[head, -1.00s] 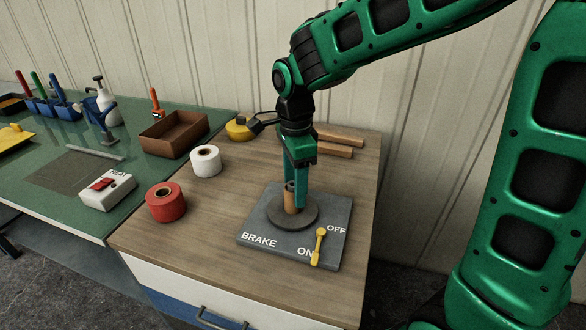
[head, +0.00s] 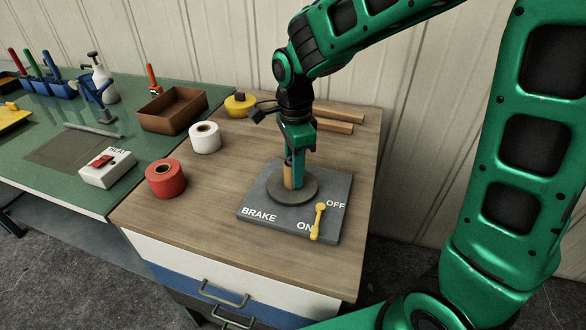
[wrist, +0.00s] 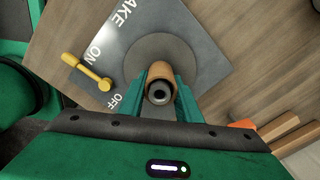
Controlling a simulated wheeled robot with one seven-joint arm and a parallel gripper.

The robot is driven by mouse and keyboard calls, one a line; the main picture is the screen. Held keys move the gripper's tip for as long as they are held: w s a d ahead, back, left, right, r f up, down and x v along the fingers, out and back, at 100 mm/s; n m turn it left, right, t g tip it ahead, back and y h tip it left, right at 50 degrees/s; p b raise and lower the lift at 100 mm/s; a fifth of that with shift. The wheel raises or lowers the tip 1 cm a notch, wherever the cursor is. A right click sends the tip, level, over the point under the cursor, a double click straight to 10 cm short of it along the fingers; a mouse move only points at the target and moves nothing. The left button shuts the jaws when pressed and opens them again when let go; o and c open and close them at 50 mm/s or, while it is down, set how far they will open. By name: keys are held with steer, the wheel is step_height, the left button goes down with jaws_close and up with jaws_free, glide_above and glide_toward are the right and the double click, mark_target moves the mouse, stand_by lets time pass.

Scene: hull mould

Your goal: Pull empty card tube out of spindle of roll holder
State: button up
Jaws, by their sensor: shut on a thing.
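The brown card tube (head: 288,178) stands upright around the spindle of the roll holder. The holder's round grey disc (head: 306,191) sits on a grey plate (head: 262,203) marked BRAKE, ON and OFF. In the wrist view the card tube (wrist: 160,74) surrounds the dark spindle (wrist: 159,93), whose top shows inside it. My gripper (head: 294,172) points down over the holder, its fingers on both sides of the tube and shut on it. In the wrist view my gripper (wrist: 161,98) has a finger at either side of the tube. The yellow brake lever (head: 318,221) lies near the ON mark.
A red roll (head: 165,179) and a white roll (head: 205,138) stand left of the holder. A yellow roll (head: 240,104) and wooden strips (head: 336,118) lie behind. A brown tray (head: 172,110) is on the green bench. The wooden top in front of the plate is clear.

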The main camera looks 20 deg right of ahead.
steer(key=shift+r, duration=0.4)
steer(key=shift+r, duration=3.85)
steer(key=shift+r, duration=0.1)
steer(key=shift+r, duration=1.45)
steer(key=shift+r, duration=0.15)
steer(key=shift+r, duration=1.35)
steer(key=shift+r, duration=0.1)
steer(key=shift+r, duration=1.4)
